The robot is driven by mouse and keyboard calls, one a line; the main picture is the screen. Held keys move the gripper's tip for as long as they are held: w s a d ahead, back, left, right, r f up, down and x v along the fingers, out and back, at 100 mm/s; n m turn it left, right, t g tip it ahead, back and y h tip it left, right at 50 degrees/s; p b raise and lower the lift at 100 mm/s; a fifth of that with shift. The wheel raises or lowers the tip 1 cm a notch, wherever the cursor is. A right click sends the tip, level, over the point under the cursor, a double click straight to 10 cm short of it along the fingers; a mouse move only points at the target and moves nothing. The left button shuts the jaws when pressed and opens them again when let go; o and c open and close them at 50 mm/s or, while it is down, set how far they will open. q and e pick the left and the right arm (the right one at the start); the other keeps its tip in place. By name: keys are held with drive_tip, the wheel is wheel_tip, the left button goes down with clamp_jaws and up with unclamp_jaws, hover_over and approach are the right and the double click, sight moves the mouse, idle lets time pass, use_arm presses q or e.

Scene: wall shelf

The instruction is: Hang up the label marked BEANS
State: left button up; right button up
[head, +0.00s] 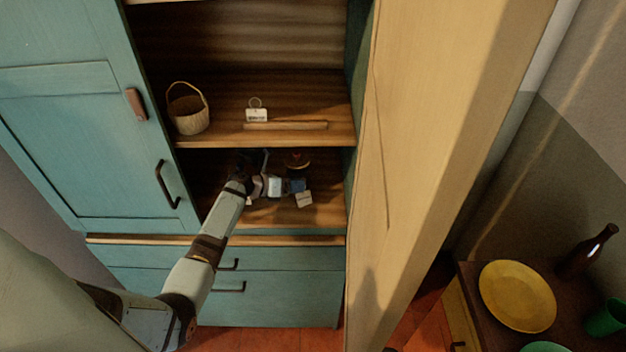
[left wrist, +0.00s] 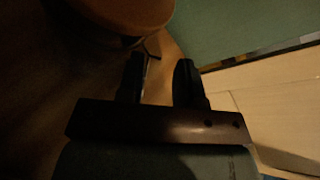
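A small white label (head: 256,115) with dark, unreadable lettering and a ring on top stands on the upper shelf, behind a wooden strip (head: 285,126). A second pale tag (head: 304,199) lies on the lower shelf; I see no lettering on it. My left gripper (head: 297,186) reaches into the lower compartment, close to this tag. In the left wrist view its two dark fingers (left wrist: 162,80) stand apart, with nothing clearly held between them. A dark round object (head: 296,160) sits just behind the gripper. Which label says BEANS cannot be told. My right gripper is not in view.
A wicker basket (head: 188,113) stands at the left of the upper shelf (head: 225,140). A teal door (head: 100,130) is at the left, and a pale wooden panel (head: 425,120) closes off the right. A yellow plate (head: 517,296) and a bottle (head: 588,250) stand on a side table.

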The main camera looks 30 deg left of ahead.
use_arm(q)
drive_tip(key=s+d, duration=0.1)
drive_tip(key=s+d+p, duration=0.1)
drive_tip(key=s, duration=0.1)
drive_tip(key=s+d+r+p, duration=0.1)
drive_tip(key=shift+s+d+r, duration=0.1)
drive_tip(key=shift+s+d, duration=0.15)
drive_tip(key=shift+s, duration=0.1)
drive_tip(key=s+d+b, duration=0.3)
drive_tip(key=s+d, duration=0.2)
drive_tip(key=s, duration=0.2)
drive_tip(key=d+r+m+g+h+p, duration=0.1)
drive_tip(key=d+r+m, duration=0.3)
drive_tip(key=r, duration=0.6)
drive_tip(key=d+r+m+g+p, duration=0.1)
drive_tip(key=d+r+m, duration=0.4)
drive_tip(key=r, duration=0.6)
drive_tip(key=shift+r+m+g+h+p, duration=0.15)
drive_tip(key=shift+m+g+h+p, duration=0.25)
drive_tip(key=shift+m+g, duration=0.2)
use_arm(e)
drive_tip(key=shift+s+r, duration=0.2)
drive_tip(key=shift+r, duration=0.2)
use_arm(q)
drive_tip(key=shift+s+d, duration=0.1)
